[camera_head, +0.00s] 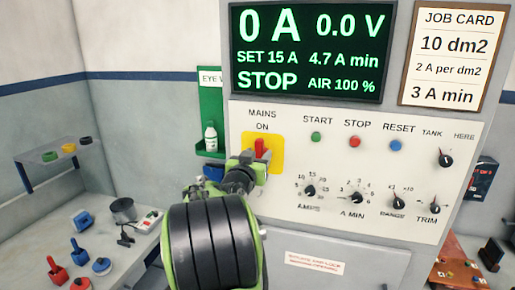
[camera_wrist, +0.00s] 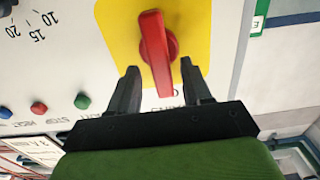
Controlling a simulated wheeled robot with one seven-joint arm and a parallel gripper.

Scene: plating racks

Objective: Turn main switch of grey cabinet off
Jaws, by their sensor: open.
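The main switch is a red lever (camera_head: 260,147) on a yellow plate (camera_head: 276,152), under the words MAINS and ON on the grey cabinet (camera_head: 300,235). The lever stands nearly upright, toward ON. In the wrist view, the red lever (camera_wrist: 152,40) lies across the yellow plate (camera_wrist: 112,20). My gripper (camera_head: 247,165) is in front of the switch and hides its lower part. In the wrist view my gripper (camera_wrist: 160,66) is open, with one dark finger on each side of the lever's end; gaps show, and contact cannot be told.
The display (camera_head: 310,50) reads 0 A, 0.0 V and STOP. Green START (camera_head: 316,137), red STOP (camera_head: 355,141) and blue RESET (camera_head: 396,145) buttons sit right of the switch, with several black knobs below. A green eyewash holder (camera_head: 211,105) is close on the left.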

